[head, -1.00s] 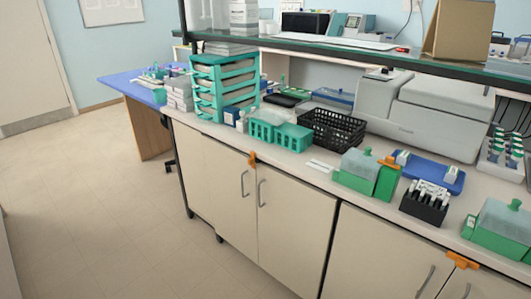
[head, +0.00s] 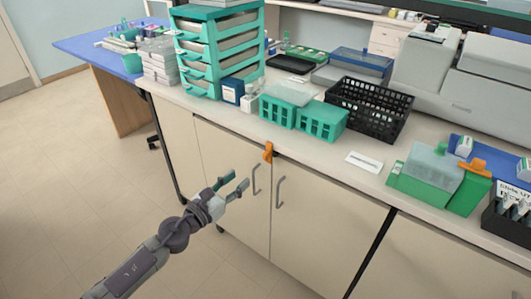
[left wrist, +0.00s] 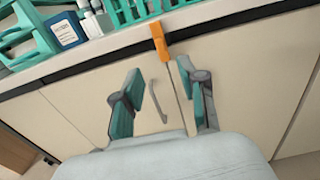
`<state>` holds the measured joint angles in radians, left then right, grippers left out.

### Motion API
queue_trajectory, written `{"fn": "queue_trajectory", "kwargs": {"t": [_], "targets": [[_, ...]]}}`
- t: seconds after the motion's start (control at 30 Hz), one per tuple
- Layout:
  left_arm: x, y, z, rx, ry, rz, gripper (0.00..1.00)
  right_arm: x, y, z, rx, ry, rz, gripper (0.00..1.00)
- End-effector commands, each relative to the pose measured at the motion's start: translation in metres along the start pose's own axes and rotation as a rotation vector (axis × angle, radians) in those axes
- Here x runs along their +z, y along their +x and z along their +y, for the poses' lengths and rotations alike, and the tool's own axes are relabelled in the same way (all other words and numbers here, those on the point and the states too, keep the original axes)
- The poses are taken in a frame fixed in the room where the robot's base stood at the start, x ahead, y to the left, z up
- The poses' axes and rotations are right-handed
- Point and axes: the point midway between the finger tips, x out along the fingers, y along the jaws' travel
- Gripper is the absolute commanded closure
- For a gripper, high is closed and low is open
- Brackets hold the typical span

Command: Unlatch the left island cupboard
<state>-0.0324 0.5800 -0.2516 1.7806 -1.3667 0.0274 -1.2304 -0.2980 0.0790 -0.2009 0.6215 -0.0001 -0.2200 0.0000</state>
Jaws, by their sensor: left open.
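The left island cupboard (head: 235,190) has two cream doors with grey curved handles. Its orange latch (head: 268,152) sits at the top of the seam between the doors, just under the worktop edge. The latch also shows in the left wrist view (left wrist: 160,42), ahead of the fingers and near the top middle. My left gripper (head: 232,188) is open and empty, in front of the left door, lower than the latch and to its left. In the left wrist view its fingers (left wrist: 158,90) stand apart, with a door handle (left wrist: 157,102) visible between them. My right gripper is not in view.
The worktop above holds teal baskets (head: 320,122), a black crate (head: 372,105), a teal drawer stack (head: 215,50) and a green staining box (head: 425,180). A blue table (head: 85,45) stands at the left. The floor before the cupboard is clear.

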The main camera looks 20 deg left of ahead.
Motion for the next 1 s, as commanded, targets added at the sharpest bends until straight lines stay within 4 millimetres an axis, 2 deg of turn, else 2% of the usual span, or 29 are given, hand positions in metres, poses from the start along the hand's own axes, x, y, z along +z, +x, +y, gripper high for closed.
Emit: {"fn": "queue_trajectory", "kwargs": {"t": [0.2,0.5,0.7,1.0], "targets": [[0.004,0.045,0.0,0.0,-0.004,-0.003,0.58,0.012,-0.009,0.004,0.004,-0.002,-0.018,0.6],[0.001,0.103,0.0,0.001,-0.005,-0.002,0.58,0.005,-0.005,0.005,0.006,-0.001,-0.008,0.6],[0.0,0.122,0.0,0.001,-0.005,0.0,0.58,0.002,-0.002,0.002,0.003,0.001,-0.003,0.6],[0.0,0.126,0.0,0.0,-0.005,0.001,0.58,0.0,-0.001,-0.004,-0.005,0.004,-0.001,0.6]]}}
